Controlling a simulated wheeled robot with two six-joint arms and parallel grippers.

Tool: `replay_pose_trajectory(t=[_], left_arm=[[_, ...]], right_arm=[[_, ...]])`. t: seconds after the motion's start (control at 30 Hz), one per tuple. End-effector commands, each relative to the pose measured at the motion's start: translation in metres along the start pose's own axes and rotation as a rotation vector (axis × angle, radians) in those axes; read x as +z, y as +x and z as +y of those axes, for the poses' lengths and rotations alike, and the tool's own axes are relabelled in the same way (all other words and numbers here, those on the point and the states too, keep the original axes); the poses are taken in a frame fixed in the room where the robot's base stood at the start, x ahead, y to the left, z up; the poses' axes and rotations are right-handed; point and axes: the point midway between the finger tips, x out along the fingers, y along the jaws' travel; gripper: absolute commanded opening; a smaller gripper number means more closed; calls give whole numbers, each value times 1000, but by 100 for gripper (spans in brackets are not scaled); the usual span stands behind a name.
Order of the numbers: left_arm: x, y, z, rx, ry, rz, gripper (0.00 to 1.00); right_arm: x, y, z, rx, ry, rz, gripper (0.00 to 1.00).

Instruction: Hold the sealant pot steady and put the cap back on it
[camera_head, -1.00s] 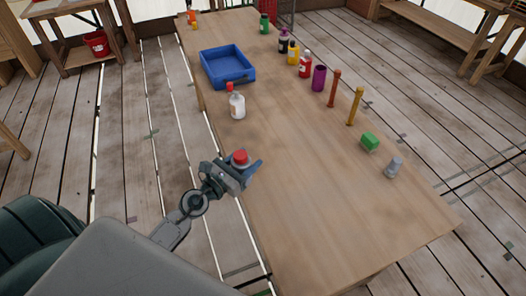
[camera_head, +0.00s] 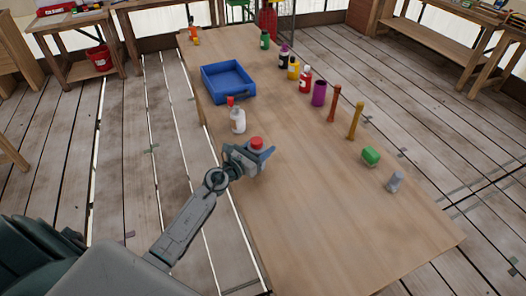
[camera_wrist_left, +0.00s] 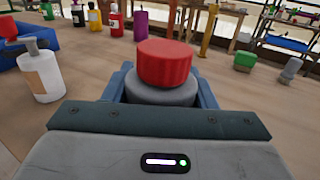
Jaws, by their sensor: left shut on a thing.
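My left gripper (camera_head: 258,154) is shut on a squat grey round pot (camera_wrist_left: 163,94), taken as the sealant pot, over the near left part of the table. A red cap (camera_head: 256,142) sits upright on top of the pot; it also shows in the left wrist view (camera_wrist_left: 164,62). I cannot tell how tightly the cap is seated. The blue fingers stand on both sides of the pot, whose lower part is hidden by the gripper. My right gripper is not in view.
On the wooden table (camera_head: 330,220), a white bottle (camera_head: 237,121) with a red top and a blue tray (camera_head: 228,82) stand beyond the gripper. Several bottles, posts, a green block (camera_head: 371,156) and a grey cylinder (camera_head: 395,181) line the right side. The near middle is clear.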

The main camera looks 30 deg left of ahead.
Motion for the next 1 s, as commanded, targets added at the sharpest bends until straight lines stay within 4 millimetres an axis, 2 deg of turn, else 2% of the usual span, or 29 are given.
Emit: replay_pose_trajectory(t=[0.03,0.13,0.47,0.57,0.63,0.73,1.0], left_arm=[[-1,8,3,0,-1,-1,0],[-2,16,7,0,-1,-1,0],[-2,18,8,0,0,0,0],[-2,26,11,1,-1,-1,0],[-19,26,11,0,-3,1,0],[-33,26,11,0,-3,1,0],[-37,26,11,0,-1,-1,0]], right_arm=[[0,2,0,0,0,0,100],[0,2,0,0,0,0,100],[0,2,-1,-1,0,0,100],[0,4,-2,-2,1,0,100],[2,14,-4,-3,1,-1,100],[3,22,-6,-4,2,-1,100],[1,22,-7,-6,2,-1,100]])
